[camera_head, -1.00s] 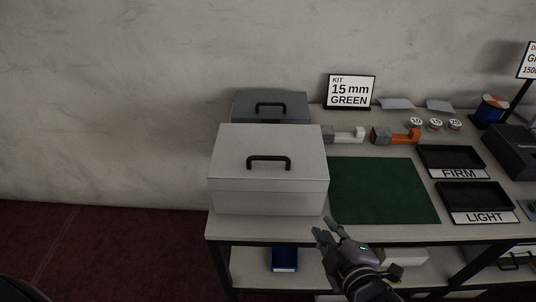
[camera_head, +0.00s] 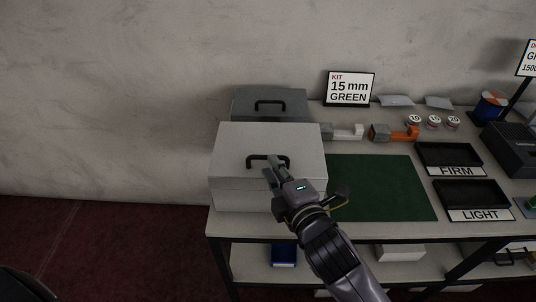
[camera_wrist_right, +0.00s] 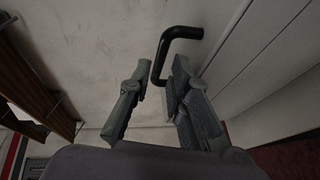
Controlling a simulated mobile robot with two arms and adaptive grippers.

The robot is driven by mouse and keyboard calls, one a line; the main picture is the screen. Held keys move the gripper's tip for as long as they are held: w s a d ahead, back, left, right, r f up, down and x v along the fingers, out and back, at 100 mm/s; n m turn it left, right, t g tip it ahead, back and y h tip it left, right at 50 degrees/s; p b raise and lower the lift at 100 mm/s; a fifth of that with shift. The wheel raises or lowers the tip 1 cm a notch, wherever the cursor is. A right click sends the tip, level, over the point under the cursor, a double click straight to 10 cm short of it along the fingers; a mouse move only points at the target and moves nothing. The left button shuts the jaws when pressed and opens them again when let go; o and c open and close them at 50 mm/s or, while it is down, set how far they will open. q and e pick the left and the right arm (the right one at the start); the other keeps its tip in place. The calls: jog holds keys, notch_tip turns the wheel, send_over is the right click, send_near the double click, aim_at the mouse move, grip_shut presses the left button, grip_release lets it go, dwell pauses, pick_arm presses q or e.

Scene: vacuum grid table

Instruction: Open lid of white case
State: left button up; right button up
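The white case (camera_head: 240,187) stands at the left end of the table with its lid (camera_head: 235,141) down. Its black handle (camera_head: 283,158) is on the lid. My right gripper (camera_head: 270,172) is in front of the handle and hides part of it. In the right wrist view the handle (camera_wrist_right: 183,33) shows beyond the fingertips, and the right gripper (camera_wrist_right: 155,76) has its fingers apart, with one end of the handle in line with the gap. Whether the fingers touch the handle I cannot tell. My left gripper is in neither view.
A dark grey case (camera_head: 297,100) with its own handle stands just behind the white one. A green mat (camera_head: 385,185) lies to the right, with the FIRM tray (camera_head: 450,156) and LIGHT tray (camera_head: 470,195) beyond it. The wall (camera_head: 120,90) is behind.

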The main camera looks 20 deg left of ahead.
aim_at(269, 147)
jog(key=x, duration=0.4)
jog(key=shift+w+a, duration=0.25)
jog(key=shift+w, duration=0.05)
jog(key=shift+c, duration=0.4)
grip_shut()
jog(key=shift+f, duration=0.1)
